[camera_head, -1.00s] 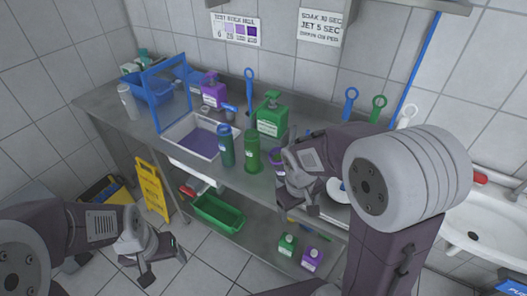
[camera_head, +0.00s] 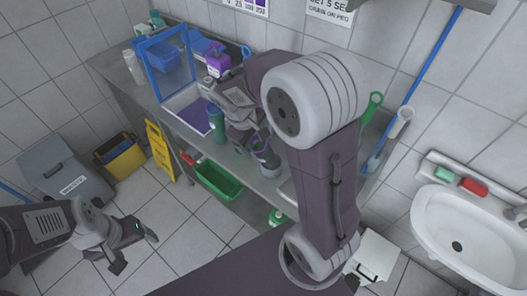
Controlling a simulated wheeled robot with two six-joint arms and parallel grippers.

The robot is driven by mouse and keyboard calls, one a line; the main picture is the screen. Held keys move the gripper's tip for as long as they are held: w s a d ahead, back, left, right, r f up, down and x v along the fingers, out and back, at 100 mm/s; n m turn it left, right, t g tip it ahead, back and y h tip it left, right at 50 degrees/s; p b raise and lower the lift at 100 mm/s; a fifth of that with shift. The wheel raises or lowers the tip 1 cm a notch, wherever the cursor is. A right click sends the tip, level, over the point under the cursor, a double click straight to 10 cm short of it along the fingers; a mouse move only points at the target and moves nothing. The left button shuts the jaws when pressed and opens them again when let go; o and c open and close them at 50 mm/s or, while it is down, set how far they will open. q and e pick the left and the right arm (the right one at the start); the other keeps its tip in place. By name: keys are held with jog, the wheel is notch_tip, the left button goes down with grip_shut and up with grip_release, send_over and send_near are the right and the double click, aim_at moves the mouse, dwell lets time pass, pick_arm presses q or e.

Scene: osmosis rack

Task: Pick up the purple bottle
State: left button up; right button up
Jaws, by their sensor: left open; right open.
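A purple pump bottle (camera_head: 218,63) stands at the back of the steel counter, right of the blue-framed tray. My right gripper (camera_head: 211,84) is open just in front of it in the picture; I cannot tell whether they touch. My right forearm and wrist cover the counter to its right. A dark bottle with a purple band (camera_head: 266,157) stands nearer the counter's front edge, below my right wrist. My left gripper (camera_head: 133,249) is open and empty, low over the tiled floor at the left.
A green crate (camera_head: 218,183) is on the lower shelf. A yellow floor sign (camera_head: 159,150) stands left of the counter. A sink (camera_head: 465,228) is at the right.

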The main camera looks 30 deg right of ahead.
jog(key=f, duration=0.2)
jog(key=shift+s+d+f, duration=0.25)
jog(key=shift+d+f, duration=0.05)
jog(key=shift+f, duration=0.1)
jog(key=x, duration=0.5)
jog(key=shift+w+d+f, duration=0.2)
jog(key=shift+w, duration=0.1)
jog(key=shift+r, duration=0.1)
jog(key=c, duration=1.4)
jog(key=shift+w+r+p, duration=0.1)
jog(key=shift+r+p, duration=0.3)
jog(key=shift+r, duration=1.5)
jog(key=shift+c, duration=0.3)
pick_arm(q)
jog(key=shift+s+a+b, duration=0.1)
jog(key=shift+s+b, duration=0.2)
jog(key=shift+b, duration=0.25)
pick_arm(e)
jog(key=s+r, duration=0.7)
jog(key=s, duration=0.5)
jog(key=shift+d, duration=0.25)
pick_arm(q)
jog(key=shift+f, duration=0.1)
